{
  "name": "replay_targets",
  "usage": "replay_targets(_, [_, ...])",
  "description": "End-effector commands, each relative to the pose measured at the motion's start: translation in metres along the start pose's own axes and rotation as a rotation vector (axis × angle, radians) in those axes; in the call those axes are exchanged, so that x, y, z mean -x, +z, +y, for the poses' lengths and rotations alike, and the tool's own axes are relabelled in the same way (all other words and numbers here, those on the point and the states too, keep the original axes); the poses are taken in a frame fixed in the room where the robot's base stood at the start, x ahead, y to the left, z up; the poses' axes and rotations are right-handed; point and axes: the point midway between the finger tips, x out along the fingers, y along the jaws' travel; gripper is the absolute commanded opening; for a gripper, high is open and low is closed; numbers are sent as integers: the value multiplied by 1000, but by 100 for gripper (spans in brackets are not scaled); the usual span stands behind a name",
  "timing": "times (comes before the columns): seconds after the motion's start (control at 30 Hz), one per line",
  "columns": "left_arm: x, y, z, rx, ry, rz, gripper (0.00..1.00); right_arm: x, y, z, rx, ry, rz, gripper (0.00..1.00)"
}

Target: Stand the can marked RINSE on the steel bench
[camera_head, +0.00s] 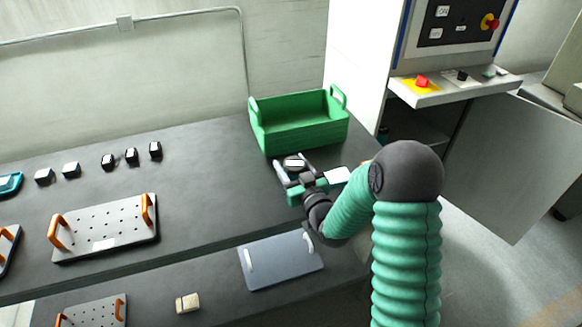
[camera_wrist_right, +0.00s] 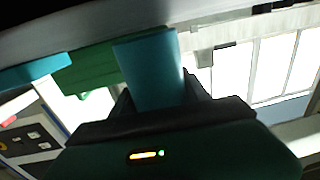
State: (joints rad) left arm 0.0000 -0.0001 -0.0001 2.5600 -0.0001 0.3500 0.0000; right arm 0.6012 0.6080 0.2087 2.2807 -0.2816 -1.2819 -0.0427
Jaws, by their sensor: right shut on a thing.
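My right gripper (camera_head: 295,168) is shut on a small can (camera_head: 295,163) over the dark grey bench top (camera_head: 215,190), just in front of the green crate. From above, the can shows a dark top with a pale patch. In the right wrist view a teal-blue side of the can (camera_wrist_right: 150,70) stands between the fingers. I cannot read any marking on it, and I cannot tell whether its base touches the bench. My left gripper is not in view.
A green crate (camera_head: 300,141) with raised handles stands behind the gripper. A perforated plate with orange handles (camera_head: 105,228) lies at left, with several small dark blocks (camera_head: 108,162) behind it. A grey tray (camera_head: 281,262) lies lower in front. The bench middle is clear.

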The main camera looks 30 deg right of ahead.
Motion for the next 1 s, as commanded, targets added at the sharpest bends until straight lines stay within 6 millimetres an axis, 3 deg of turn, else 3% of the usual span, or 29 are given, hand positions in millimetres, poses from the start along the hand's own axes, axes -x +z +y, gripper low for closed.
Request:
replay_targets(0.3, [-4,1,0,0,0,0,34,0,6,1,0,0,5,1])
replay_targets(0.33, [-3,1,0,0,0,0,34,0,5,2,0,1,3,57])
replay_targets(0.47, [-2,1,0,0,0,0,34,0,5,2,0,1,3,74])
replay_targets(0.8, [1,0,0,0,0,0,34,0,1,2,-1,0,3,75])
replay_targets(1.0, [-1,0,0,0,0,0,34,35,4,2,0,1,0,75])
